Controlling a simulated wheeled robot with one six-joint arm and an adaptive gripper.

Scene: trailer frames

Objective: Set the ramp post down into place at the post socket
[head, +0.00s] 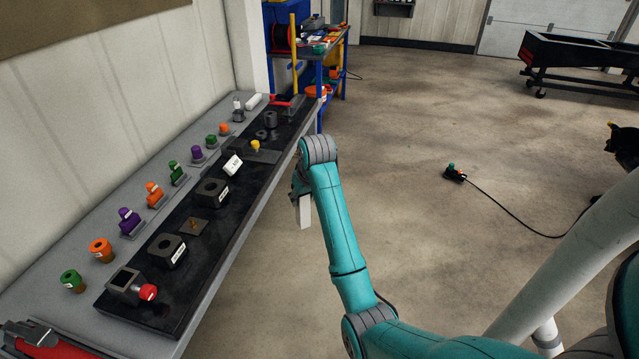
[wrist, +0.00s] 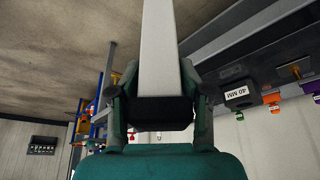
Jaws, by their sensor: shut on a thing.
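My gripper (head: 299,186) is shut on the ramp post (head: 305,212), a plain pale grey bar, just past the bench's right edge and above the floor. In the wrist view, my gripper (wrist: 160,105) has a finger on each side of the ramp post (wrist: 160,45), which runs away from the jaws to the top edge of the picture. The arm partly hides the gripper in the head view. I cannot tell which thing, if any, is the post socket.
A grey bench (head: 60,318) runs along the left wall, with a black board (head: 180,318) holding dark blocks and several coloured knobs beside it. A blue rack (head: 277,15) stands beyond.

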